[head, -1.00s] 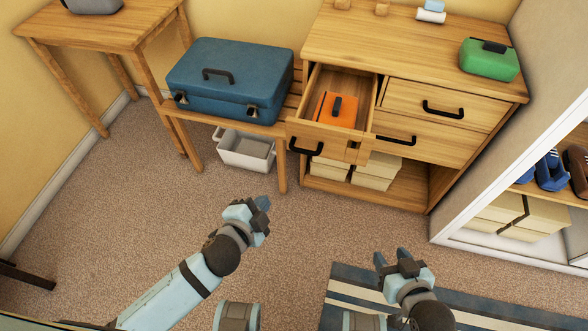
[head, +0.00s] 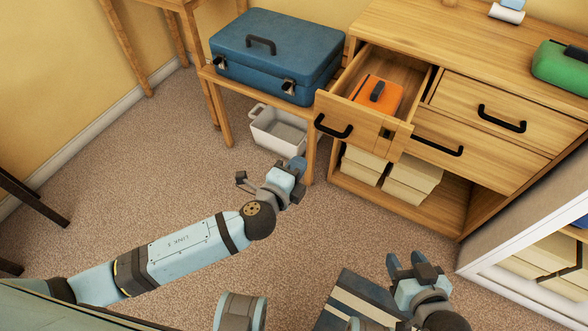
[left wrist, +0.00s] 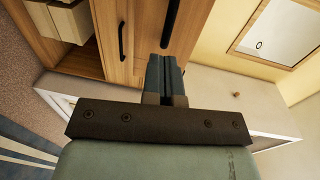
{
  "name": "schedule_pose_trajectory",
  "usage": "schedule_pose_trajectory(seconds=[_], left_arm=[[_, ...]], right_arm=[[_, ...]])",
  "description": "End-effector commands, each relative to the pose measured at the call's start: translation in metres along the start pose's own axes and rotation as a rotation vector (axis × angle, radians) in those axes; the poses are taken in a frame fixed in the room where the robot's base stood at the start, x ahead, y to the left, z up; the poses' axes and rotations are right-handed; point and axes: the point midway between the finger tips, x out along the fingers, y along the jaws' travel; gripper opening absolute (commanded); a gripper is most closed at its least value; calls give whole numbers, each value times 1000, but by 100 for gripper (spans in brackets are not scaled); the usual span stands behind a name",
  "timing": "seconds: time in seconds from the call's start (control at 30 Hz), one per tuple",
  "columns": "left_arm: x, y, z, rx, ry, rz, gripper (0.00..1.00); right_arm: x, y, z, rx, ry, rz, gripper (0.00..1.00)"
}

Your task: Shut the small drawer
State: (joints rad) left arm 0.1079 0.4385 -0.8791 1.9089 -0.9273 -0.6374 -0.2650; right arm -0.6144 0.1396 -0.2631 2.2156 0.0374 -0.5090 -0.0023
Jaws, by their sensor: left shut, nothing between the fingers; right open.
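The small drawer (head: 360,124) is pulled out of the wooden dresser (head: 395,25) at its upper left. It has a black bar handle (head: 332,126) and holds an orange box (head: 376,95). My left gripper (head: 298,165) is shut and empty, in front of and below the drawer front, apart from it in the picture. In the left wrist view its closed fingers (left wrist: 165,75) point towards the dresser's wooden fronts (left wrist: 145,40); which front lies ahead is unclear. My right gripper (head: 414,262) is open and empty, low over the floor.
A blue suitcase (head: 275,55) lies on a wooden bench left of the drawer, with a white bin (head: 278,133) beneath. Closed drawers (head: 490,108) are right of the open one. Pale boxes (head: 410,180) sit on the shelf below.

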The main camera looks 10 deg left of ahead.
Motion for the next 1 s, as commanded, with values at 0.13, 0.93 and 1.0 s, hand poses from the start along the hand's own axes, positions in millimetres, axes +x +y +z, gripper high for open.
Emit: schedule_pose_trajectory(seconds=[0.13,0.93,1.0], left_arm=[[35,0,0,1,0,-3,0],[94,-12,0,-2,1,1,0],[95,-12,0,-2,0,1,0]], right_arm=[[1,0,1,2,5,-2,48],[2,-1,1,6,13,-7,48],[2,-1,1,6,13,-7,48]])
